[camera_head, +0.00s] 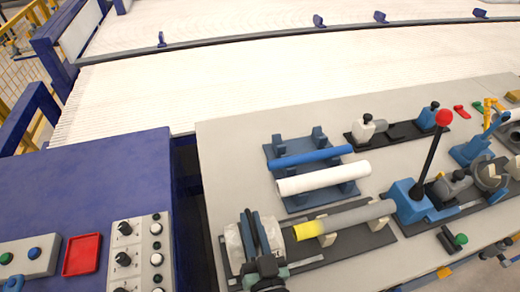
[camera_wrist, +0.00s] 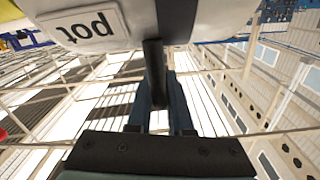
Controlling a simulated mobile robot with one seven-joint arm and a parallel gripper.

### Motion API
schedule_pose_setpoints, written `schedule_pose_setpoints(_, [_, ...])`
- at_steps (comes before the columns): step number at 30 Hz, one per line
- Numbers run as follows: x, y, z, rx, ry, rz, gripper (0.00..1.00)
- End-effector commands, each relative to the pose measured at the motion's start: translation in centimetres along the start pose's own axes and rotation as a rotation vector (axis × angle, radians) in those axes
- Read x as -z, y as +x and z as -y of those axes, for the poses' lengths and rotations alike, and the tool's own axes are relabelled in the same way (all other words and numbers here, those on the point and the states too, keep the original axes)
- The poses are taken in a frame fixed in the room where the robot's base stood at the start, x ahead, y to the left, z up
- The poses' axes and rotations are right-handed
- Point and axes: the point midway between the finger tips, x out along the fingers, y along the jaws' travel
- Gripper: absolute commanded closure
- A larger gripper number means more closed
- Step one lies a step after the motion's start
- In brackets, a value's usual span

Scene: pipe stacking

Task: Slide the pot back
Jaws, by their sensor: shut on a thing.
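The pot (camera_wrist: 85,25) fills the top of the wrist view. It is pale, with a dark band and a white label reading "pot" that appears upside down. A dark bar, apparently its handle (camera_wrist: 153,70), sticks out from it towards me. My gripper (camera_wrist: 160,100) is shut on this bar with its blue fingers. In the head view my gripper (camera_head: 255,232) is at the lower middle, over a pale block that looks like the pot (camera_head: 233,246). My fingers and wrist hide much of it there.
A grey pipe with a yellow end (camera_head: 345,219) lies on supports just right of the pot. Behind it, a blue pipe (camera_head: 312,158) and a white pipe (camera_head: 322,178) lie on a rack. A red-knobbed lever (camera_head: 432,152) stands further right. A blue control desk (camera_head: 90,185) is at left.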

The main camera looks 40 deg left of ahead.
Motion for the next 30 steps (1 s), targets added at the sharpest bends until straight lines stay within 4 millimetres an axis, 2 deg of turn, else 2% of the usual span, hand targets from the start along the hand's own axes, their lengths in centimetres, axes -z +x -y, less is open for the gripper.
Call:
schedule_pose_setpoints(5, [-0.5, 0.0, 0.6, 0.014, 0.011, 0.007, 1.0])
schedule_pose_setpoints(6, [-0.5, 0.0, 0.6, 0.014, 0.011, 0.007, 0.78])
schedule_pose_setpoints(10, [-0.4, 0.0, 0.6, 0.013, 0.01, 0.007, 0.54])
schedule_pose_setpoints(20, [-0.3, -0.3, 0.3, 0.007, 0.007, 0.003, 0.54])
schedule_pose_setpoints(23, [-0.5, -1.4, 0.2, 0.006, 0.007, 0.003, 0.54])
schedule_pose_setpoints(30, [-0.7, -6.5, 0.2, 0.004, 0.008, 0.005, 0.54])
